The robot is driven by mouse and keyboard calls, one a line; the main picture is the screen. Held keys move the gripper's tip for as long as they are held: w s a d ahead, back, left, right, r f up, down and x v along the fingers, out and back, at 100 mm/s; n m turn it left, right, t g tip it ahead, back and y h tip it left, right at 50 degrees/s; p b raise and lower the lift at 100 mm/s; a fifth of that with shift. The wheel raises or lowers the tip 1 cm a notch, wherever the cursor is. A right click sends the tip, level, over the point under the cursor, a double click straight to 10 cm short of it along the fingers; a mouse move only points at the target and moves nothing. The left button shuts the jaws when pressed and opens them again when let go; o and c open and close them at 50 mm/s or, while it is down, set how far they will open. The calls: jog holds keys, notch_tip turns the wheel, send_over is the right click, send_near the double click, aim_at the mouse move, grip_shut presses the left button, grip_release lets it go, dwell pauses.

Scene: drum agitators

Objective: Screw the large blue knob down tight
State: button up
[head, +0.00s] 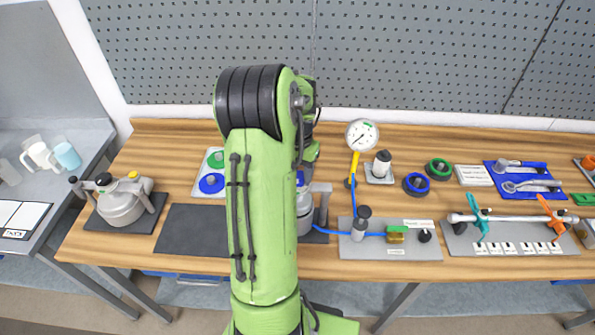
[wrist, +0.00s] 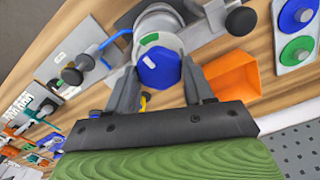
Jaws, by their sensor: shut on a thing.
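The large blue knob (wrist: 160,68), six-sided with a small white mark, sits between the two fingers of my gripper (wrist: 158,70) in the wrist view. The fingers are closed on opposite sides of it. A green part (wrist: 149,39) with a white label shows just beyond the knob, over a round silver vessel (wrist: 158,22). In the head view my green arm hides the gripper and most of this station. Only a sliver of blue (head: 300,178) and the right side of the silver vessel (head: 304,215) show beside the arm. The knob's underside is hidden.
A black knob on a grey arm (wrist: 240,20) stands close to the vessel, and an orange bin (wrist: 236,74) lies near one finger. The gauge (head: 362,134) and valve plate (head: 390,247) are to the right. A dark mat (head: 190,230) at left is bare.

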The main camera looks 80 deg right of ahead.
aim_at(298, 176)
jog(key=shift+d+r+m, duration=0.15)
jog(key=shift+r+m, duration=0.05)
jog(key=shift+m, duration=0.6)
jog(key=o, duration=0.7)
jog(key=shift+c, duration=0.2)
jog(key=o, duration=0.4)
jog(key=shift+f, duration=0.1)
notch_tip(298, 176, up, 16)
jog(key=shift+f+p, duration=0.1)
jog(key=shift+p, duration=0.65)
